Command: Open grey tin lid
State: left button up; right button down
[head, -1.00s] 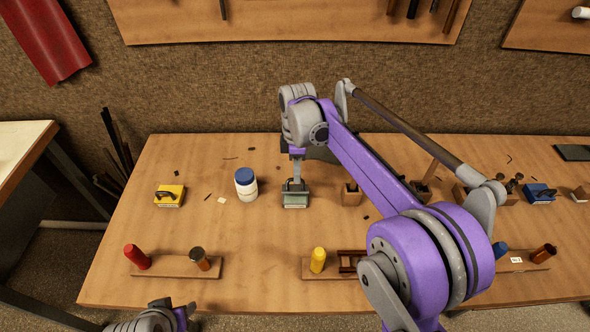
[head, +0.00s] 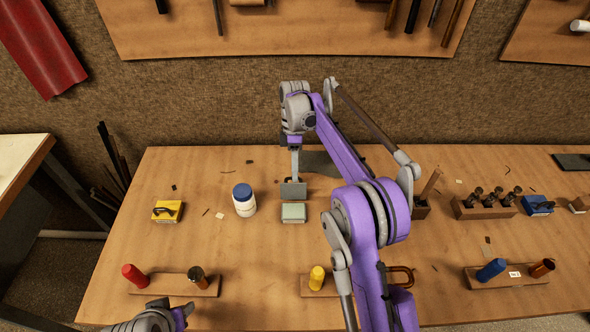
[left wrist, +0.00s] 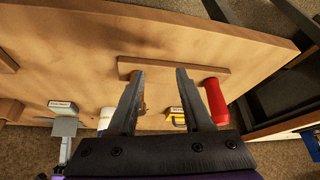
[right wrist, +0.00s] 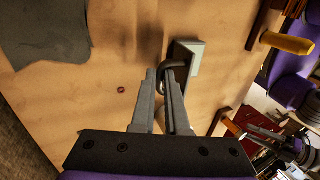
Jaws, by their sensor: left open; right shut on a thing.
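The grey tin (head: 293,213) stands on the bench, a small pale box. Its grey lid (head: 292,190) shows as a raised plate at the tin's rear side, tilted away from its top. My right gripper (head: 294,177) is shut on the lid's handle, a dark loop (right wrist: 174,63) between the fingertips in the right wrist view. The tin's inside is not clearly visible. In the left wrist view the tin (left wrist: 62,108) and lid (left wrist: 64,127) show at the left. My left gripper (left wrist: 158,72) is open and empty near the front left of the bench.
A yellow tin (head: 167,211) and a white jar with blue cap (head: 244,200) stand left of the grey tin. Racks with red (head: 133,275), yellow (head: 317,278) and blue (head: 491,269) handles line the front. A blue tin (head: 538,205) stands at the right.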

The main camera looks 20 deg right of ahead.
pick_arm(q)
jog(key=shift+w, duration=0.25)
pick_arm(e)
jog(key=shift+w+d+f+g+y, duration=0.25)
jog(key=shift+w+f+g, duration=0.3)
jog(key=shift+g, duration=0.55)
jog(key=shift+f, duration=0.2)
jog(key=c, duration=1.2)
grip_release()
pick_arm(q)
jog(key=shift+w+d, duration=0.1)
jog(key=shift+w, duration=0.15)
pick_arm(e)
jog(key=shift+o, duration=1.4)
jog(key=shift+w, duration=0.25)
pick_arm(q)
jog(key=shift+s, duration=0.1)
pick_arm(e)
jog(key=shift+s+r, duration=0.1)
jog(key=shift+s, duration=0.05)
